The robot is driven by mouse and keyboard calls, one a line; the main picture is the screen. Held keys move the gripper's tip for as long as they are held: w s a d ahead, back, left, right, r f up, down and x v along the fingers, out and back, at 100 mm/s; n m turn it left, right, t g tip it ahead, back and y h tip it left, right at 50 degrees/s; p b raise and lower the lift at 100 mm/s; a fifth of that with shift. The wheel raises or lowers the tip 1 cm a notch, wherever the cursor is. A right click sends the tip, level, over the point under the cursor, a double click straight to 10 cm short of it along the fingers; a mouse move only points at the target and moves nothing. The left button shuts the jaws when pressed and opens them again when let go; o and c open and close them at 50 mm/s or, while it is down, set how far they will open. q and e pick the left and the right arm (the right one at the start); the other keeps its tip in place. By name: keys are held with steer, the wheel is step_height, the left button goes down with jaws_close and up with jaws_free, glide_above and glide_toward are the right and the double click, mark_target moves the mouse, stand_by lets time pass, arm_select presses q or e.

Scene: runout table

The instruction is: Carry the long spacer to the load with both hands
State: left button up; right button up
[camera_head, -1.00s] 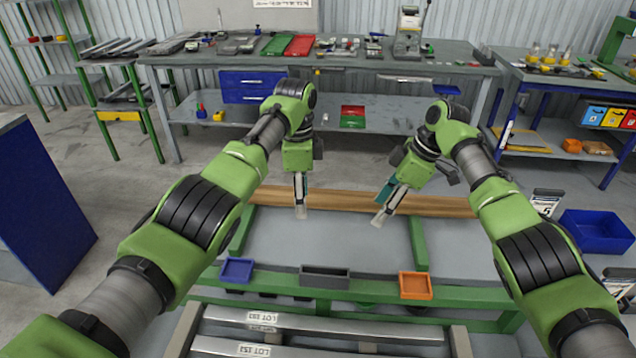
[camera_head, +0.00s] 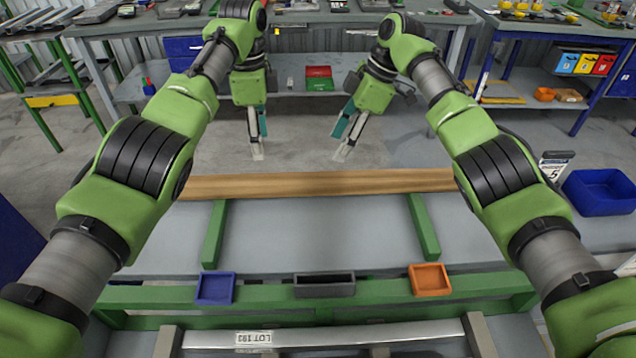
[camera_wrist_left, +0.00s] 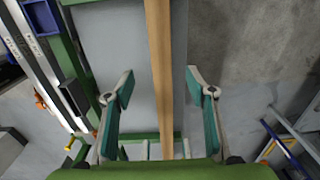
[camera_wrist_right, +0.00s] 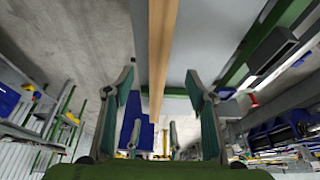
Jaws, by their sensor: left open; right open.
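The long spacer (camera_head: 318,184) is a brown wooden beam lying crosswise along the far side of the grey runout table (camera_head: 310,235). My left gripper (camera_head: 256,152) and right gripper (camera_head: 345,152) are both open and empty, showing just beyond the spacer in the head view. In the left wrist view the spacer (camera_wrist_left: 158,50) runs between the open fingers (camera_wrist_left: 159,82), below them. In the right wrist view the spacer (camera_wrist_right: 160,50) also passes between the open fingers (camera_wrist_right: 160,78). Metal bars with a LOT label (camera_head: 320,338), perhaps the load, lie at the near edge.
Green crossbars (camera_head: 214,233) stand on the table. A blue tray (camera_head: 215,288), a dark tray (camera_head: 325,285) and an orange tray (camera_head: 430,279) line the near green rail. A blue bin (camera_head: 600,193) is at right. A workbench (camera_head: 300,20) stands behind open floor.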

mark_target(319, 177)
arm_select(q)
step_height(319, 177, down, 13)
steer(key=shift+w+a+f, duration=0.1)
steer(key=shift+f, duration=0.05)
arm_select(e)
steer(key=x, duration=1.3)
steer(key=shift+f, duration=0.15)
arm_select(q)
jaws_close()
arm_select(e)
jaws_close()
steer(key=shift+w, duration=0.1)
